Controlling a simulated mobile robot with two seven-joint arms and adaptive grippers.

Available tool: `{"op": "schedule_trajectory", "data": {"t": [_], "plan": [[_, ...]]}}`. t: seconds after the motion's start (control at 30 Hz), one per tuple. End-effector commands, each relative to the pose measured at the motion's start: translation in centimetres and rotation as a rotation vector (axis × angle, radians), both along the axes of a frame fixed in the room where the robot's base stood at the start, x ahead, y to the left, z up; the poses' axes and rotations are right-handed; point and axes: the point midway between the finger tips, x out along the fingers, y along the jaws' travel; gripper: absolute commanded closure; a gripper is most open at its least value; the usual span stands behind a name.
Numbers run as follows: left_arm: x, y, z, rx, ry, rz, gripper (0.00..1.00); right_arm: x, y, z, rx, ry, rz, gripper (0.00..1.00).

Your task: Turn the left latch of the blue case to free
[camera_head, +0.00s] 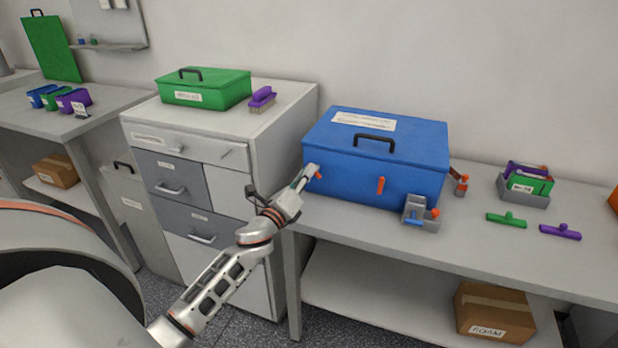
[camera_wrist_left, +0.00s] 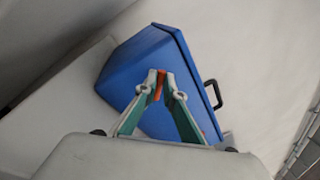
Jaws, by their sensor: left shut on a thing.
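The blue case (camera_head: 375,155) stands on the right table with its lid down and a black handle on top. Its right orange latch (camera_head: 381,186) stands upright on the front face. My left gripper (camera_head: 313,173) is at the left end of the case's front, shut on the left orange latch (camera_head: 318,175). In the left wrist view the fingertips (camera_wrist_left: 160,88) pinch the orange latch (camera_wrist_left: 159,82) against the blue case (camera_wrist_left: 130,80). The fingers partly hide the latch, so its exact angle is hard to tell. My right gripper is not in view.
A grey holder (camera_head: 421,222) with blue and orange parts stands close in front of the case's right side. Green (camera_head: 507,219) and purple (camera_head: 560,232) tools lie farther right. A drawer cabinet (camera_head: 200,180) with a green case (camera_head: 204,88) on top stands left of the table.

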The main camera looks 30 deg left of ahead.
Motion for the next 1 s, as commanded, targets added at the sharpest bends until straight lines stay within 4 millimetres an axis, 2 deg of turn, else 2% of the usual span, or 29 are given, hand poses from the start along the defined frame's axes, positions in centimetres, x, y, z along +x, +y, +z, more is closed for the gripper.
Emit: {"op": "schedule_trajectory", "data": {"t": [0.03, 0.6, 1.0], "plan": [[0.0, 0.0, -0.5, -0.047, -0.008, 0.001, 1.00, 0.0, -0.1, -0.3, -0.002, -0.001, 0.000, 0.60], [0.0, 0.0, -0.9, -0.536, -0.126, 0.002, 1.00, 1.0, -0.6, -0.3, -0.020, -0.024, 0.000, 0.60], [0.0, 0.0, -1.0, -0.708, -0.169, 0.000, 1.00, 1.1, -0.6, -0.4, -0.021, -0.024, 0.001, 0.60]]}}
